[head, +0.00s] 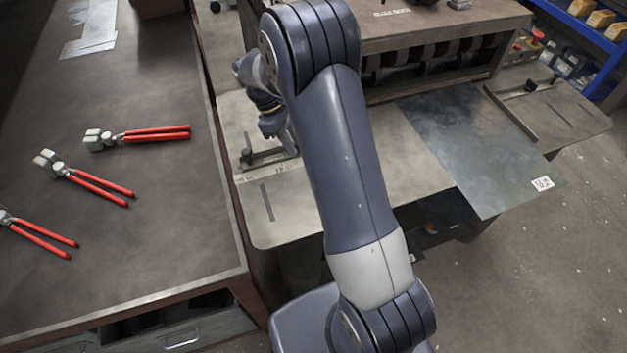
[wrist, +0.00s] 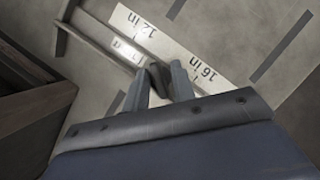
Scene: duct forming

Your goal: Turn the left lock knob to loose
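My gripper (head: 280,128) is low over the left part of the machine's feed table, by a dark fence bar. In the wrist view its two fingers (wrist: 160,85) are apart, with a small dark piece (wrist: 158,80) between their tips. This piece is likely the left lock knob, but its shape and setting are hidden. I cannot tell whether the fingers press on it. The fence bar (wrist: 100,46) runs beside the fingers, next to a pale scale strip (wrist: 165,48) marked 12 in and 16 in. In the head view the left fence (head: 262,157) shows just below the gripper.
A dark bench (head: 110,230) with several red-handled pliers (head: 157,134) stands close on the left. A tagged metal sheet (head: 480,150) lies on the right of the feed table (head: 400,165), near a second fence (head: 515,95). The machine's rollers (head: 430,52) are behind.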

